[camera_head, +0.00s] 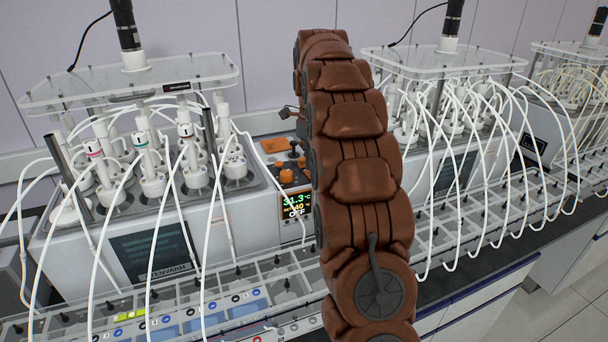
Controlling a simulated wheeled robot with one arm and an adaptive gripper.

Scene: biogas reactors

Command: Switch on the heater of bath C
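A water bath (75,260) marked ENVARM stands at the left, full of white-capped bottles. Its control head has orange parts and dark knobs (288,174) on top. A small display (295,204) on the front reads 31.3 °C, a set value that looks like 40, and OFF. I see no letter that tells which bath is C. My brown arm rises through the middle and covers the right side of this control head. A small dark piece beside the arm, above the control head, may be part of my gripper (288,112). The fingers are hidden behind the arm.
A second bath (480,165) stands right of my arm and a third (575,110) at the far right. White tubes arch from the bottles to a long grey rack (260,285) in front. Stirrer motors (124,25) stand above clear plates.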

